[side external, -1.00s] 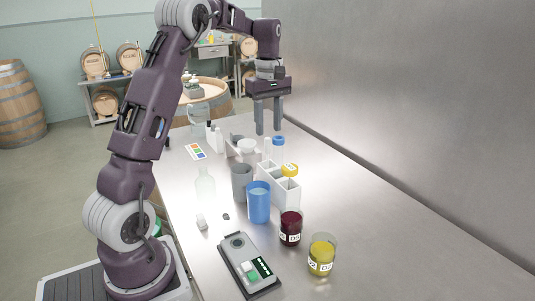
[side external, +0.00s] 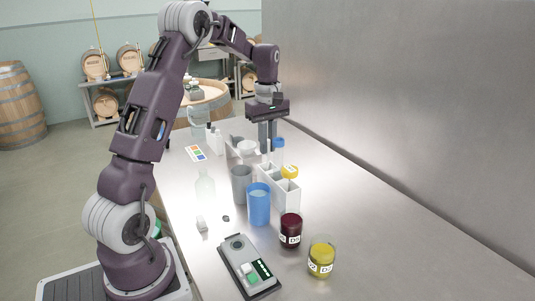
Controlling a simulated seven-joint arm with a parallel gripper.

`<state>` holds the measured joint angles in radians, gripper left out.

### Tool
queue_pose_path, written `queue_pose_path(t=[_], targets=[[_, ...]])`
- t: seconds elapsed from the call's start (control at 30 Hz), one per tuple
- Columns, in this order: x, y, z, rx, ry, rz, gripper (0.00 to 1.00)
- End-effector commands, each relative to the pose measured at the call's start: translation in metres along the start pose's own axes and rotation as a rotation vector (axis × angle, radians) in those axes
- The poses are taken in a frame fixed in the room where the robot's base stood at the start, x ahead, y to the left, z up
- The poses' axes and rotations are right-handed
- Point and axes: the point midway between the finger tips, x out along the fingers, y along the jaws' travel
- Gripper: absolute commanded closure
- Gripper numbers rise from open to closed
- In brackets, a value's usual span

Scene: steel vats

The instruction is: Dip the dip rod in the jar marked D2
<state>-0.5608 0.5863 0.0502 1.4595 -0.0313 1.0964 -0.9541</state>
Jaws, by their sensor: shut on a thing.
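The jar marked D2 (side external: 321,258) holds yellow liquid and stands at the near right of the steel bench; its label is small but seems to read D2. A dark red jar (side external: 290,230) with another D label stands just behind it. My gripper (side external: 268,148) is low over the far end of the white rack (side external: 288,197), fingers pointing down. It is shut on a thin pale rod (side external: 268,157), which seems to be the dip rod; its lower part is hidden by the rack.
A blue cup (side external: 259,205) and a grey cup (side external: 241,184) stand left of the rack. Blue-capped (side external: 278,142) and yellow-capped (side external: 290,171) items are at the rack. A grey device (side external: 247,265) lies near the front. The bench right of the jars is clear.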

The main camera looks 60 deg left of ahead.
Motion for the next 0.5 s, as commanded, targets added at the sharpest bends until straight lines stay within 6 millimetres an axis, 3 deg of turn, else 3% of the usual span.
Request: queue_pose_path(t=[0.17, 0.5], targets=[[-0.012, 0.001, -0.001, 0.0, 0.003, 0.003, 1.0], [-0.09, 0.001, 0.0, 0.006, 0.002, 0.003, 1.0]])
